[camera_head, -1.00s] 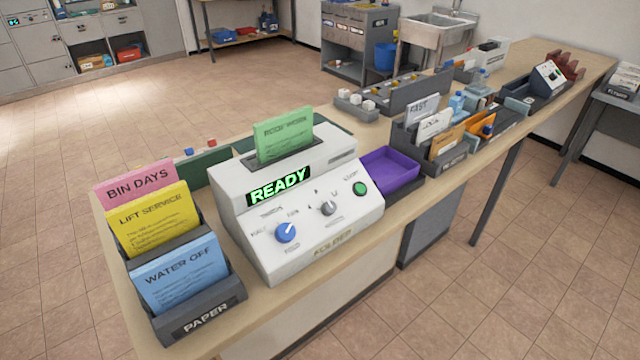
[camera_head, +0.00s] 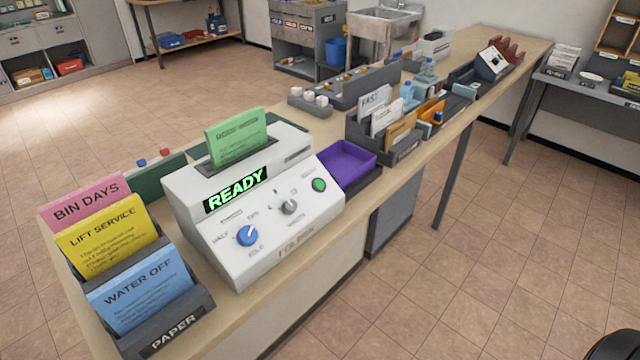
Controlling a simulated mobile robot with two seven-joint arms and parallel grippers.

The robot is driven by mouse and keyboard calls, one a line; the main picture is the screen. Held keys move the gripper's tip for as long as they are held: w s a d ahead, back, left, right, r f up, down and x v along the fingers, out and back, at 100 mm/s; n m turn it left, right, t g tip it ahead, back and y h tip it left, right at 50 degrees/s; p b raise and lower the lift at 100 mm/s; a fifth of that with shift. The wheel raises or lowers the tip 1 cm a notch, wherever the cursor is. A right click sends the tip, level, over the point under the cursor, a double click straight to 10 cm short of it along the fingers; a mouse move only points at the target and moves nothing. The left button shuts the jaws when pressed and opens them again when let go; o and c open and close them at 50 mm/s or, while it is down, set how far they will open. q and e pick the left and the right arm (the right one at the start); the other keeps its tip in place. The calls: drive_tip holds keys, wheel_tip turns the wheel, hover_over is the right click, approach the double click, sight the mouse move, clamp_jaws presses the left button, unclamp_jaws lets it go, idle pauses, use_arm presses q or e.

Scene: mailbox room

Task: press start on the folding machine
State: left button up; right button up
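The white folding machine (camera_head: 262,215) stands on the long counter, left of the picture's middle. Its display (camera_head: 236,189) reads READY in green. A round green button (camera_head: 319,185) sits at the right of its sloped front panel; its small label is too blurred to read. A blue knob (camera_head: 247,236) and a grey knob (camera_head: 289,207) are on the same panel. A green sheet (camera_head: 237,139) stands upright in the slot on top. Neither of my grippers shows in the head view, and nothing touches the button.
A paper rack (camera_head: 178,331) with pink, yellow and blue sheets stands left of the machine. A purple tray (camera_head: 346,160) is at its right, then a rack of envelopes (camera_head: 388,130). The floor (camera_head: 440,270) in front is clear. A dark rounded shape (camera_head: 617,346) shows at the lower right corner.

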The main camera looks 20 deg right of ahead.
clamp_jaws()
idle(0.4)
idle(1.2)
